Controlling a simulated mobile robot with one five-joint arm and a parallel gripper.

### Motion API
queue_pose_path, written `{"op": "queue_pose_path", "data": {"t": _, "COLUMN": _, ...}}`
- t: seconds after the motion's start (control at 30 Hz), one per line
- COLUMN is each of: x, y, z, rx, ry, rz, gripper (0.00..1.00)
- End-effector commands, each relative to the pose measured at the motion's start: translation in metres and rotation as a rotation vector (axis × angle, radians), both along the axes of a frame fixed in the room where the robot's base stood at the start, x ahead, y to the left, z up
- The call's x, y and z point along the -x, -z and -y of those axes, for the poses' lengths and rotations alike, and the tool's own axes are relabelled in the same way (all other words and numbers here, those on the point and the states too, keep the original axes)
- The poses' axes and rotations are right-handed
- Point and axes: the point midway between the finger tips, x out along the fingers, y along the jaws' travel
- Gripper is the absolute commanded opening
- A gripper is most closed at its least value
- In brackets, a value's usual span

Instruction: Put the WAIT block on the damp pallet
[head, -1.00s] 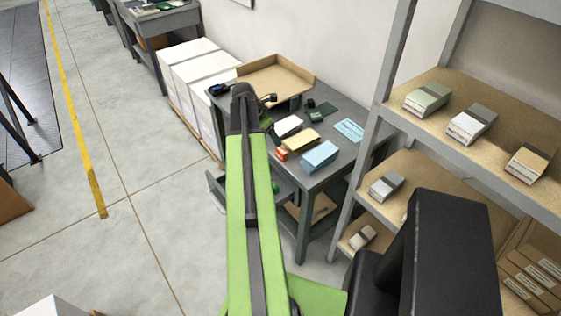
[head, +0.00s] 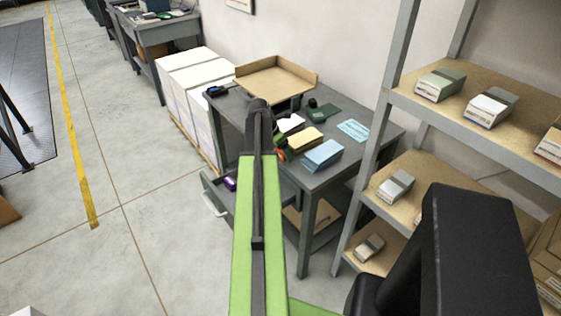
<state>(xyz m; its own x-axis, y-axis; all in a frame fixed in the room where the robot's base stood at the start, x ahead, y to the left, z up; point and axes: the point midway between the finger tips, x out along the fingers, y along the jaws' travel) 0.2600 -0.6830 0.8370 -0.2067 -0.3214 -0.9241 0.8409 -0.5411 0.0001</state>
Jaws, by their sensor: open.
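My gripper (head: 281,145) is partly hidden behind my green arm, over the left part of the grey table, close to an orange item (head: 280,155). It looks empty and overlaps the orange item in the picture; I cannot tell whether they touch. On the table top lie a white block (head: 290,123), a tan block (head: 306,139) and a light blue block (head: 323,154). No lettering is readable, so I cannot tell which is the WAIT block. White stacks stand on a low pallet (head: 208,158) left of the table; I cannot tell whether it is the damp pallet.
A tan tray (head: 312,78) sits at the table's back. A pale cyan sheet (head: 353,130) and a dark green item (head: 323,113) lie on the table (head: 368,146). An open drawer (head: 211,192) holds a purple item (head: 230,184). Shelves (head: 400,95) with blocks stand right.

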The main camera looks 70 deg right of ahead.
Motion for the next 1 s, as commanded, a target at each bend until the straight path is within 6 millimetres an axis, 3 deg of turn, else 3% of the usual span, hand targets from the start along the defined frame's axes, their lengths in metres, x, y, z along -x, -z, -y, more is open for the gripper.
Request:
{"op": "queue_pose_path", "data": {"t": 0.13, "x": 0.000, "y": -0.002, "z": 0.000, "rx": 0.000, "ry": 0.000, "rz": 0.000, "gripper": 0.77}}
{"op": "queue_pose_path", "data": {"t": 0.67, "x": 0.000, "y": -0.002, "z": 0.000, "rx": 0.000, "ry": 0.000, "rz": 0.000, "gripper": 0.07}}
{"op": "queue_pose_path", "data": {"t": 1.0, "x": 0.001, "y": -0.012, "z": 0.000, "rx": 0.000, "ry": 0.001, "rz": 0.000, "gripper": 0.05}}
